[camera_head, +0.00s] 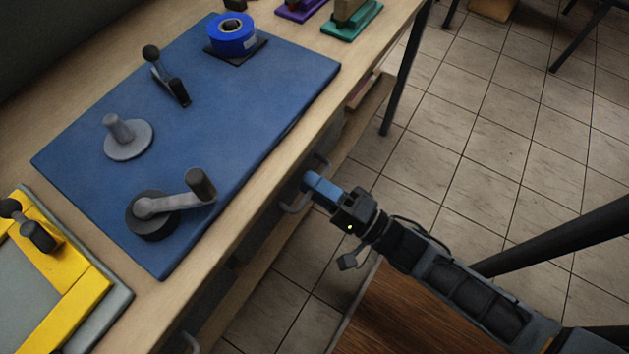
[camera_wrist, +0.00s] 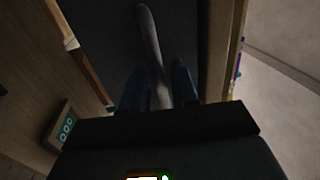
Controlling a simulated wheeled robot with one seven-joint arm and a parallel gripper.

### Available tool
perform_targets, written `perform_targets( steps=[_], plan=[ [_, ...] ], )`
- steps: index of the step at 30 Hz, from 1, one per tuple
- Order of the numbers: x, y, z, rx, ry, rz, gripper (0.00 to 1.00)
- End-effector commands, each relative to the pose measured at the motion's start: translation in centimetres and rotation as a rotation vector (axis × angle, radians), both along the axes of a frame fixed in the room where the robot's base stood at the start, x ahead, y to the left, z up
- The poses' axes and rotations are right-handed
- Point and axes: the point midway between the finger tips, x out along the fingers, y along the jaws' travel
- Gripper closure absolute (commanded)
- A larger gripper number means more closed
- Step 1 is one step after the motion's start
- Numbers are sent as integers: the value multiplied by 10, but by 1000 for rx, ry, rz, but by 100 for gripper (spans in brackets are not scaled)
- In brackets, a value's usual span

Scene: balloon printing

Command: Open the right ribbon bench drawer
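The right ribbon bench drawer's handle (camera_head: 291,202) is a grey bar below the front edge of the bench top. The drawer front (camera_wrist: 185,25) is a dark panel in the wrist view, and in the head view the bench top hides most of it. My gripper (camera_head: 311,184) is at this handle, with its blue fingers touching or very near it. In the wrist view the fingers of my gripper (camera_wrist: 158,85) lie close on both sides of the handle (camera_wrist: 150,38), and it appears shut on it. I cannot tell whether the drawer stands slightly out.
A second handle (camera_head: 190,343) is lower left along the bench. On the bench top are a blue mat (camera_head: 240,110), crank and lever parts, a blue ribbon roll (camera_head: 232,33) and a yellow frame (camera_head: 75,275). Tiled floor (camera_head: 480,110) lies open to the right of the bench.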

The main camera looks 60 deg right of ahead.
Motion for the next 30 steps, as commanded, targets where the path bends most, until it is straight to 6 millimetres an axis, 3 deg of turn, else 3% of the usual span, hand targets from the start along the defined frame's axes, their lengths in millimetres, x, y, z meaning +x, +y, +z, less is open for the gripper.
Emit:
perform_targets(
  steps=[9, 19, 30],
  plan=[
    [4, 0, 0, -1, 2, 0, 71],
    [3, 0, 0, -1, 2, 0, 100],
    [3, 0, 0, -1, 3, 0, 100]
  ],
)
